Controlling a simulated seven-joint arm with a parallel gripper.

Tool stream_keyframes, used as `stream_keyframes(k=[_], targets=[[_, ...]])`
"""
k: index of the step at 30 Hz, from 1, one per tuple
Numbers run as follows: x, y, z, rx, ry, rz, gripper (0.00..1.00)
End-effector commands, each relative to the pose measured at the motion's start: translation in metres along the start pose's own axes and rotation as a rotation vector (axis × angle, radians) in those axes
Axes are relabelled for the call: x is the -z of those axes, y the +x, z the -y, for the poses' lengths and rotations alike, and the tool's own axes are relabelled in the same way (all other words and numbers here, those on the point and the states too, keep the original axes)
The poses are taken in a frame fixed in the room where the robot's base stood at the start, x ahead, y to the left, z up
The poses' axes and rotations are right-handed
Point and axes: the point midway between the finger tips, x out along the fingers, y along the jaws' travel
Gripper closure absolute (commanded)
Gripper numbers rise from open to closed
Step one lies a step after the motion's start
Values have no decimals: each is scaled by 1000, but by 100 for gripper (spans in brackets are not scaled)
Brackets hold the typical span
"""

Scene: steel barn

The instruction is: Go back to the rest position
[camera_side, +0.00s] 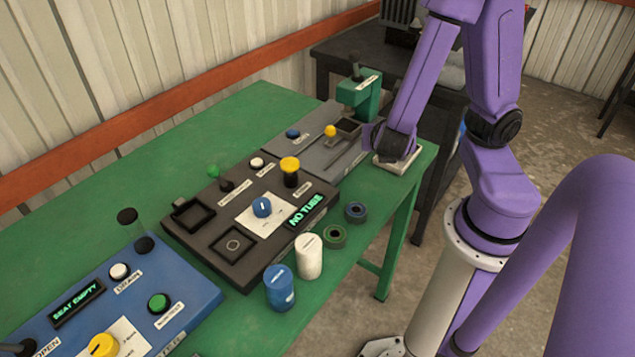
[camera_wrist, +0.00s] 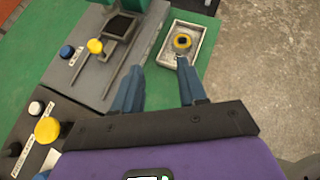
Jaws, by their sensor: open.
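My gripper (camera_wrist: 160,68) is open, its two blue-grey fingers spread with nothing between them in the wrist view. In the side view my gripper (camera_side: 385,148) is low over the right end of the green table (camera_side: 240,105), by a small pale tray (camera_side: 398,166). In the wrist view the tray (camera_wrist: 198,50) lies just beyond the fingertips, and the right fingertip overlaps its near edge. I cannot tell whether the fingertip touches the tray.
A grey panel (camera_side: 300,142) with a green press (camera_side: 358,95) stands beside my gripper. A black panel reading NO TUBE (camera_side: 240,262) and a blue panel reading SEAT EMPTY (camera_side: 190,283) stand farther left. White (camera_side: 309,258) and blue (camera_side: 280,289) cylinders stand in front. Open floor lies right.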

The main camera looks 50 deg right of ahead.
Motion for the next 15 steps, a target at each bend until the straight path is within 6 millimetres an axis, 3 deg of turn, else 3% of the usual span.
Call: stream_keyframes(k=[9,15], targets=[[34,-74,19,195,601,-541,58],[45,-126,21,335,839,-830,58]])
